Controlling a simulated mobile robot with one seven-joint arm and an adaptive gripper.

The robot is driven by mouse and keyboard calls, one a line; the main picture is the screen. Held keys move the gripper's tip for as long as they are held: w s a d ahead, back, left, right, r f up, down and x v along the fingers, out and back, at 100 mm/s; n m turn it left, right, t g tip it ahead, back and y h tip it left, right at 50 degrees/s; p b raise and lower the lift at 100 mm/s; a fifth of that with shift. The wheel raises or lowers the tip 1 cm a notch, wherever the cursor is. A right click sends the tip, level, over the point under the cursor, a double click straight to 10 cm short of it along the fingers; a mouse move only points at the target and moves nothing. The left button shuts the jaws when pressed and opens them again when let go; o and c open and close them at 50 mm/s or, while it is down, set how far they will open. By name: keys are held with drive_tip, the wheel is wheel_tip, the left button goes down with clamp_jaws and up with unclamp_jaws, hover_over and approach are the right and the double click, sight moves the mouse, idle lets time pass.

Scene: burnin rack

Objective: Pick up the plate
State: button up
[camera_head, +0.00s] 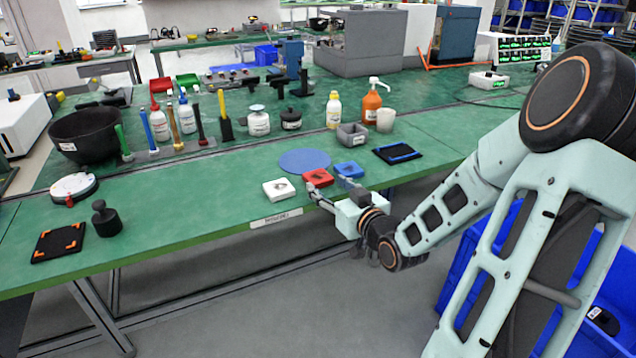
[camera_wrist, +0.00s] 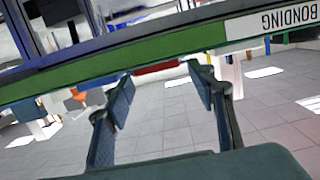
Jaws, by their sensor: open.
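A flat, round blue plate (camera_head: 305,160) lies on the green bench, behind a white block and a red block. My gripper (camera_head: 327,188) is at the bench's front edge, in front of the red and blue blocks and to the lower right of the plate. In the wrist view my gripper (camera_wrist: 162,80) shows two fingers spread apart with nothing between them. The plate cannot be made out in the wrist view.
The white block (camera_head: 279,190), red block (camera_head: 318,177) and blue block (camera_head: 349,169) sit near the plate. A grey bin (camera_head: 352,135) and several bottles stand behind. The bench edge (camera_wrist: 150,62) crosses the wrist view.

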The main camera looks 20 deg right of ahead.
sight(320, 178)
drive_tip(key=w, duration=0.1)
drive_tip(key=w+b, duration=0.1)
drive_tip(key=w, duration=0.3)
drive_tip(key=shift+f, duration=0.35)
drive_tip(key=shift+c, duration=0.5)
drive_tip(key=c, duration=0.7)
